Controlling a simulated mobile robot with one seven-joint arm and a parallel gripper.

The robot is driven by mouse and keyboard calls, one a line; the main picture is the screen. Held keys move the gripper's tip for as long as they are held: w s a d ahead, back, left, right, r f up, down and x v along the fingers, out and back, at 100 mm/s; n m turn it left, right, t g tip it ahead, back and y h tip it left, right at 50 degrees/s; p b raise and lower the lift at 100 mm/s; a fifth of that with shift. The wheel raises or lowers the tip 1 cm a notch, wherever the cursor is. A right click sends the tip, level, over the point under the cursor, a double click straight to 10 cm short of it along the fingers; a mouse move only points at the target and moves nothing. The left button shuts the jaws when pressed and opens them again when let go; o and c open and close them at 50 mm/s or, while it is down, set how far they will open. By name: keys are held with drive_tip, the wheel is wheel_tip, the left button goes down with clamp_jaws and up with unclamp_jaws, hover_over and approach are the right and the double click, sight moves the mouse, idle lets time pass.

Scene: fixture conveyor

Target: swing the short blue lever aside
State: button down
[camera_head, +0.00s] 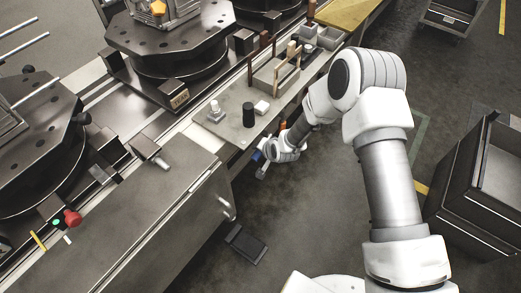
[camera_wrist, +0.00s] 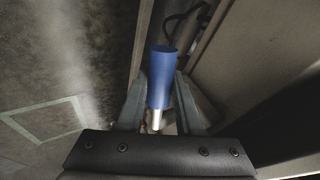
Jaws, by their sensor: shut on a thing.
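The short blue lever (camera_wrist: 160,80) shows in the wrist view as a blue cylinder on a silver rod. It lies between the two fingers of my gripper (camera_wrist: 160,98), which are shut on it. In the head view a small blue part of the lever (camera_head: 257,156) shows beside my gripper (camera_head: 261,160), below the front edge of the bench. Where the lever joins its mount is hidden in both views.
A grey bench plate (camera_head: 232,132) with a black cylinder (camera_head: 248,115) and a small wooden-handled tray (camera_head: 277,76) stands just behind my gripper. A steel cabinet (camera_head: 150,215) is to the left. A dark open-topped bin (camera_head: 485,180) stands on the right.

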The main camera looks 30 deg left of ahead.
drive_tip(key=shift+a+r, duration=0.1)
drive_tip(key=c, duration=0.6)
unclamp_jaws()
drive_tip(key=p+v, duration=0.3)
drive_tip(key=v, duration=1.4)
drive_tip(key=shift+s+r, duration=0.1)
drive_tip(key=shift+r, duration=0.05)
